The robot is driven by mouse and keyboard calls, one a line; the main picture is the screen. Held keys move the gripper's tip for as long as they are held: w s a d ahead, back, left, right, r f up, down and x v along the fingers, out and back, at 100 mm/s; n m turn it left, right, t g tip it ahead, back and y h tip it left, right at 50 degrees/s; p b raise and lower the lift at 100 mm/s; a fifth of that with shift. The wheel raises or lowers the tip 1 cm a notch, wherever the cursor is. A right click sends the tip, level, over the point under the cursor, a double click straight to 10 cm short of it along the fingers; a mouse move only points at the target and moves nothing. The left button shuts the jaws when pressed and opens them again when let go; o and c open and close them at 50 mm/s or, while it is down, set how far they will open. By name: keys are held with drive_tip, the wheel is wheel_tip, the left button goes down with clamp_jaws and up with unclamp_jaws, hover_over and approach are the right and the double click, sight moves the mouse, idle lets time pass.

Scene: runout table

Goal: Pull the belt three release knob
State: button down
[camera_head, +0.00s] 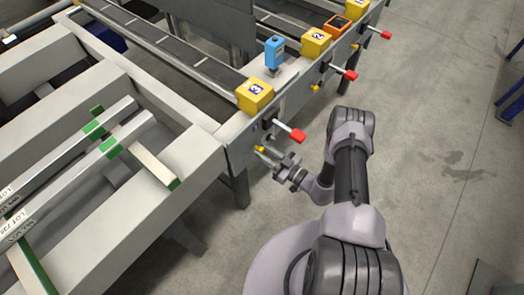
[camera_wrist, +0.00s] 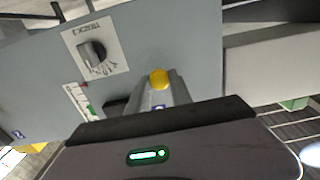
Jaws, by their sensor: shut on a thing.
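The yellow release knob (camera_head: 260,149) is on the side face of the table frame, low under the yellow box marked 3 (camera_head: 255,95). My gripper (camera_head: 269,155) reaches it from the right, low beside the frame. In the wrist view the yellow knob (camera_wrist: 159,77) shows at the tips of my gripper (camera_wrist: 164,90), which is shut on it. The fingers hide most of the knob's stem.
A red-handled lever (camera_head: 290,132) sticks out just above the knob. A dial plate (camera_wrist: 95,48) is on the panel in the wrist view. More yellow boxes, including one marked 2 (camera_head: 316,41), run along the frame. The floor (camera_head: 430,130) to the right is clear.

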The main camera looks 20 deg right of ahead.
drive_tip(key=shift+s+d, duration=0.2)
drive_tip(key=shift+s, duration=0.05)
drive_tip(key=c, duration=1.2)
unclamp_jaws()
drive_tip(key=shift+o, duration=0.2)
drive_tip(key=shift+s+d, duration=0.1)
drive_tip(key=p+v, duration=0.3)
drive_tip(key=v, duration=1.4)
drive_tip(key=shift+s, duration=0.1)
